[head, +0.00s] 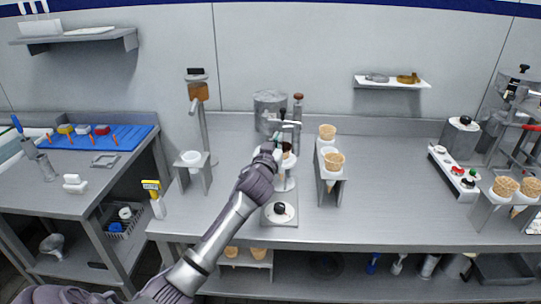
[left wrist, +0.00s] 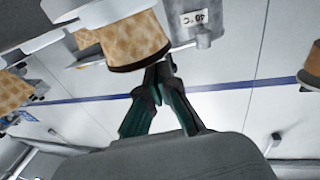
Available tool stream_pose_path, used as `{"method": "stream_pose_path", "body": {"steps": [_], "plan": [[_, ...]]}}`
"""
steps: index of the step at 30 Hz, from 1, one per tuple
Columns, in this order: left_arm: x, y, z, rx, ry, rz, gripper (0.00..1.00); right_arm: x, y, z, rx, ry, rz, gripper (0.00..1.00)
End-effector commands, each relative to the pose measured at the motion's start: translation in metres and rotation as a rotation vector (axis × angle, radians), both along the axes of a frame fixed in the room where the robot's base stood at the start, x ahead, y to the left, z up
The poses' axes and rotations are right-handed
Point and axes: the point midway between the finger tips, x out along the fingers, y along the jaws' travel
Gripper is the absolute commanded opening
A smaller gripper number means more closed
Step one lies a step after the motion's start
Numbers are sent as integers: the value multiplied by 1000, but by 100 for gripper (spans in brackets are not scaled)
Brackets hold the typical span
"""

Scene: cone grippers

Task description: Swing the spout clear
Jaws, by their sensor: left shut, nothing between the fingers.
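My left gripper (head: 277,144) reaches to the middle of the bench, in front of the steel pot (head: 270,106). A thin pale bar at the pot's right looks like the spout (head: 290,123); it is just above my fingertips, and I cannot tell whether they touch. A dark-rimmed cone (head: 287,149) stands in a white holder (head: 285,184) beside the gripper. In the left wrist view the fingers (left wrist: 158,80) are shut and empty, close to the dark-rimmed cone (left wrist: 134,42). A grey metal part with a 40 °C label (left wrist: 203,22) is behind them. My right gripper is out of view.
A steel stand with waffle cones (head: 332,161) is right of the gripper. A plate with a black knob (head: 280,210) lies in front. A tall post dispenser (head: 198,95) stands to the left. The bench right of the cone stand (head: 390,200) is clear.

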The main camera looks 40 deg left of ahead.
Motion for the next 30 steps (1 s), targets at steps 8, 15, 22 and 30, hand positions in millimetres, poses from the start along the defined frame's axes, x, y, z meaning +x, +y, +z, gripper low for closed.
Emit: {"method": "stream_pose_path", "body": {"steps": [8,15,22,30], "plan": [[-45,-16,-5,-1,-2,-2,0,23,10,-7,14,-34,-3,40],[-62,-21,-4,-1,-1,0,0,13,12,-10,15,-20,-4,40],[-63,-21,-4,0,-1,0,0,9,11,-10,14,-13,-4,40],[-52,-30,-5,-6,74,-22,0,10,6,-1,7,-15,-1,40]]}}
